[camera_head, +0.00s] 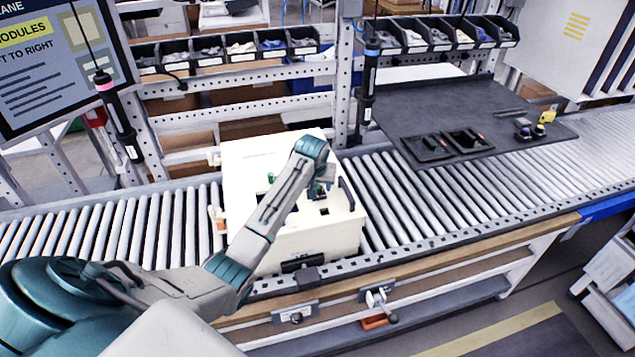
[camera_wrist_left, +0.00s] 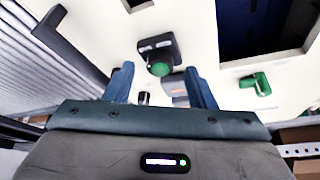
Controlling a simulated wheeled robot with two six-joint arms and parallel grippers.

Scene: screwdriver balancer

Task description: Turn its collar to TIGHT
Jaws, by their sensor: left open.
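A black fitting with a round green knob (camera_wrist_left: 160,65) sits on the cream box (camera_head: 245,165). In the left wrist view the knob lies just beyond my left gripper (camera_wrist_left: 160,86), between the lines of its two blue fingers. I cannot tell whether they touch it. My left gripper (camera_head: 318,187) is open, low over the right part of the box in the head view. A screwdriver with a pink band (camera_head: 119,118) hangs at the left and one with a blue band (camera_head: 368,82) hangs behind the box. No TIGHT marking is readable. My right gripper is not in view.
A second green part (camera_wrist_left: 258,84) and a dark opening (camera_wrist_left: 265,28) are on the box face. The box rests on a roller conveyor (camera_head: 120,225). A dark mat (camera_head: 430,105) with trays lies at the right. Parts bins (camera_head: 235,48) line the back.

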